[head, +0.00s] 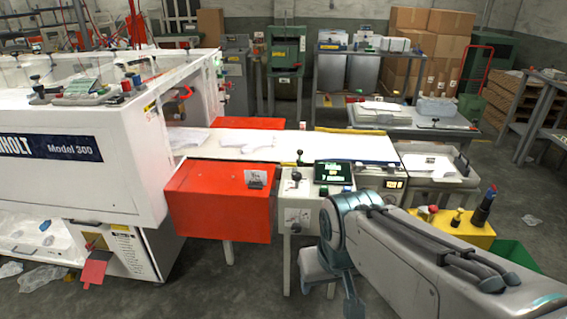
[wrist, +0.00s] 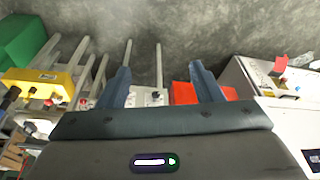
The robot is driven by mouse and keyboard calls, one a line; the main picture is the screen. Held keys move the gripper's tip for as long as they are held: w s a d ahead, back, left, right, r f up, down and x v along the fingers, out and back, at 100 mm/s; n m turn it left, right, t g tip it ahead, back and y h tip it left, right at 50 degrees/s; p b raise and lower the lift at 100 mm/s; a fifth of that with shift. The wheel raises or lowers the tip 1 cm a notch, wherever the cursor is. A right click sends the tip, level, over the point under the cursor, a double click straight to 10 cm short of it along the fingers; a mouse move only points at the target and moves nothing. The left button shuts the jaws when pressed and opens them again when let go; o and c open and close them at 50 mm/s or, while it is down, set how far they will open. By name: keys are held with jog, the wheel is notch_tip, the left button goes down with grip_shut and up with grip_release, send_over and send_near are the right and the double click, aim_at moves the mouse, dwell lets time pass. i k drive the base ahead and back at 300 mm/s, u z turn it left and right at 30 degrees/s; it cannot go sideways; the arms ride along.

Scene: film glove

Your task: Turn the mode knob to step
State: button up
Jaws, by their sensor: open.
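A pale control box (head: 290,190) stands at the end of the orange guard, with a black-ball lever (head: 299,157) and a small dark screen on top. A small dark knob (head: 296,227) sits on its front face beside a label; its setting is too small to read. In the wrist view a dark round knob (wrist: 156,96) shows between the fingers, but I cannot tell if it is the same one. My gripper (wrist: 158,70) is open and empty, its two fingers spread wide. In the head view it is partly hidden behind my arm, low in front of the box.
The orange guard (head: 218,200) and the white machine (head: 70,160) are to the left. Table legs rise below the box. Concrete floor in front is mostly open.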

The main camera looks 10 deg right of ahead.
aim_at(296, 176)
jog(key=z, duration=0.6)
jog(key=i, duration=1.15)
jog(key=u, duration=0.65)
